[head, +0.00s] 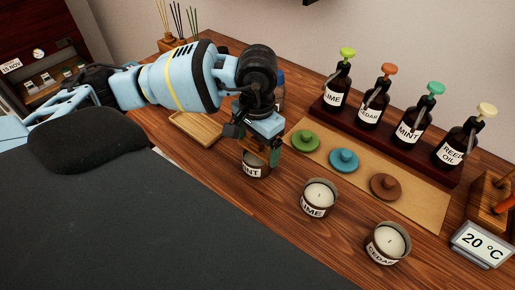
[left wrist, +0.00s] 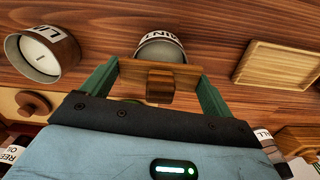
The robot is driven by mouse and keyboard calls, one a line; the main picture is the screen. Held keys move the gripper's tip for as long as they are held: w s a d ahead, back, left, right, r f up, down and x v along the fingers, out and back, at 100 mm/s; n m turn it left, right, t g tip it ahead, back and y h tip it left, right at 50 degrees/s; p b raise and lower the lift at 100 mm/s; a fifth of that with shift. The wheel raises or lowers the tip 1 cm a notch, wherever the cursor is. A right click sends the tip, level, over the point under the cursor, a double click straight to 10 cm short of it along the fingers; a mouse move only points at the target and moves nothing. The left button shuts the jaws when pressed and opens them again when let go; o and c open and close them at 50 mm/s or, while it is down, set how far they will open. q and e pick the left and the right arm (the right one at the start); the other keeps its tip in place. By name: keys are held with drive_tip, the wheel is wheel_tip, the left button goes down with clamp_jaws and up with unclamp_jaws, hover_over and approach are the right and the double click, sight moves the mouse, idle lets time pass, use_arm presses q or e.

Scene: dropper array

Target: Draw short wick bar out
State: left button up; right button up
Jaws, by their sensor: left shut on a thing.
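My left gripper (head: 266,150) is above the mint candle jar (head: 256,170) in the head view and hides much of its top. In the left wrist view the gripper (left wrist: 157,82) is shut on a short wooden wick bar (left wrist: 131,70), which spans its two green fingers and has a darker block at its middle. The mint jar (left wrist: 162,46) shows just behind the bar; I cannot tell whether bar and jar touch. The lime candle (head: 319,194) and cedar candle (head: 388,242) stand to the right, with bare wicks. My right gripper is not in view.
Green (head: 306,140), blue (head: 343,160) and brown (head: 385,187) lids lie on a tan mat (head: 425,203). Several labelled pump bottles stand on a dark rack behind. A wooden tray (head: 180,120) is left of the gripper. A temperature display (head: 482,244) is far right.

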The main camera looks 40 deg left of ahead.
use_arm(q)
drive_tip(key=shift+r+p, duration=0.4)
drive_tip(key=shift+r, duration=1.55)
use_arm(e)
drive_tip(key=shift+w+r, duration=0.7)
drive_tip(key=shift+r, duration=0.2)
